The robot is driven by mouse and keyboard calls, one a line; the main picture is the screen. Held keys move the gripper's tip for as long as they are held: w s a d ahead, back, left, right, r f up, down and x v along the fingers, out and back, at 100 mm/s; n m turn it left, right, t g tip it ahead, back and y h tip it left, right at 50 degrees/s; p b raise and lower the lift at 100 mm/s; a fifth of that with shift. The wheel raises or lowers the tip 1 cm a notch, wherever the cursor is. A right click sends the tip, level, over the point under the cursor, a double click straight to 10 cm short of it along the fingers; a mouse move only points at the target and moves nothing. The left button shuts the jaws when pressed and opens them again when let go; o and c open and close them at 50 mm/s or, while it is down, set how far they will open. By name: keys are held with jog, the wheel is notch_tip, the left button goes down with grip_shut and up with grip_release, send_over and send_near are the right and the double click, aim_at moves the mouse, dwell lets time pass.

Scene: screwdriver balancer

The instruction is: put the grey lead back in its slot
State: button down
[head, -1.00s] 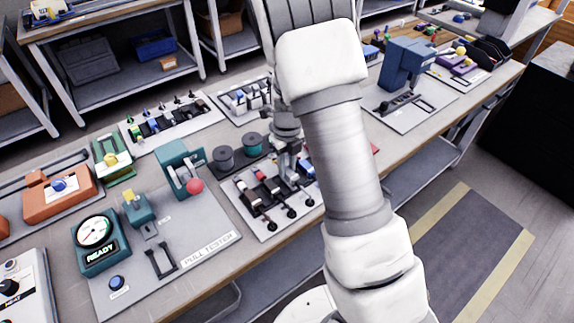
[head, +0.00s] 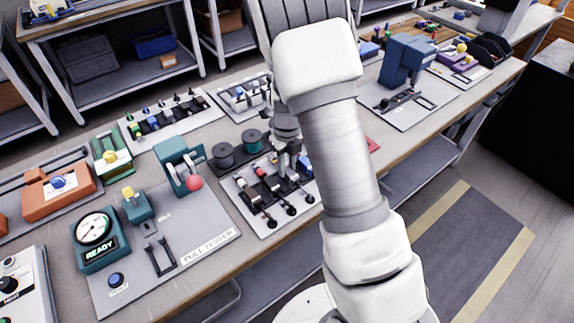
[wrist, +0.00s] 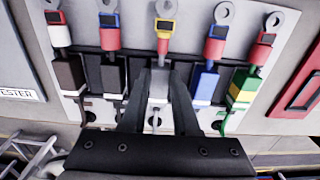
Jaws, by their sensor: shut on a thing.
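The grey lead (wrist: 157,88) is in the middle of a row of leads in the wrist view. It has a yellow and red collar (wrist: 164,32) and a ring terminal at its far end. My gripper (wrist: 160,78) is shut on its grey body, one dark finger on each side. The lead lines up with its neighbours on the pale lead rack (wrist: 110,15), at a dark cross rail. I cannot tell whether it is seated in the slot. In the head view my arm and wrist hide most of the grey lead.
Close to the left of my fingers is a black lead with a blue collar (wrist: 110,75); close to the right is a blue lead (wrist: 206,80). A green-yellow lead (wrist: 240,88) and another black lead (wrist: 70,75) stand outside them. The pull tester (head: 180,165) is left of the rack.

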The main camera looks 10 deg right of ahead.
jog(key=c, duration=0.6)
grip_release()
notch_tip(320, 180, up, 18)
jog(key=p, duration=0.3)
jog(key=shift+f, duration=0.25)
